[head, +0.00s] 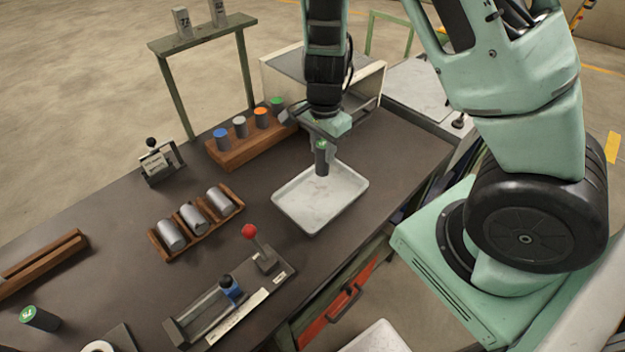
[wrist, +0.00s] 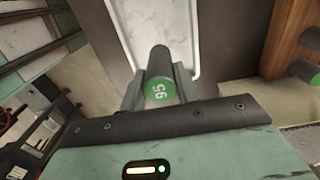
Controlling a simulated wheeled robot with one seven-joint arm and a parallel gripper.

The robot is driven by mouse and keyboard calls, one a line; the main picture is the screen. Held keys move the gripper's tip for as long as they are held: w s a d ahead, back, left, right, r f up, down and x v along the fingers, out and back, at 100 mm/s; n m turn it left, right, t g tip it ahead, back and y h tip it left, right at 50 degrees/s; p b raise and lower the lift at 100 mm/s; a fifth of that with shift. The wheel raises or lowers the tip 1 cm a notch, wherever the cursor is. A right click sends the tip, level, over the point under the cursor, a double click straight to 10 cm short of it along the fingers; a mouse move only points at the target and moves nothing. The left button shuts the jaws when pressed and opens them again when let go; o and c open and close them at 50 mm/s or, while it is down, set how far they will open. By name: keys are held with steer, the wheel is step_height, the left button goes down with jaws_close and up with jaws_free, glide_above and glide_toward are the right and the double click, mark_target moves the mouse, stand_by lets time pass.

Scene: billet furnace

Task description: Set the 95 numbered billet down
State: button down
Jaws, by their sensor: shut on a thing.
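The 95 numbered billet (wrist: 160,90) is a dark cylinder with a green end marked 95. My gripper (wrist: 158,92) is shut on it, with one finger on each side. In the head view the billet (head: 321,160) hangs upright below my gripper (head: 321,146), over the back part of a white tray (head: 290,218). The tray also shows in the wrist view (wrist: 128,22) beyond the billet. I cannot tell whether the billet's lower end touches the tray floor. No other thing is visible in the tray.
A wooden block (head: 232,158) with several colour-topped cylinders stands behind left of the tray. A wooden rack (head: 208,231) of three grey billets lies to the left. A fixture with a red-knobbed lever (head: 250,233) stands in front. Another green-topped billet (head: 38,318) stands at lower left.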

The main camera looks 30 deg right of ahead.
step_height(320, 180, down, 9)
steer(key=shift+f+b, duration=0.2)
steer(key=shift+b, duration=0.3)
steer(key=shift+f, duration=0.15)
steer(key=c, duration=1)
jaws_free()
steer(key=shift+c, duration=0.2)
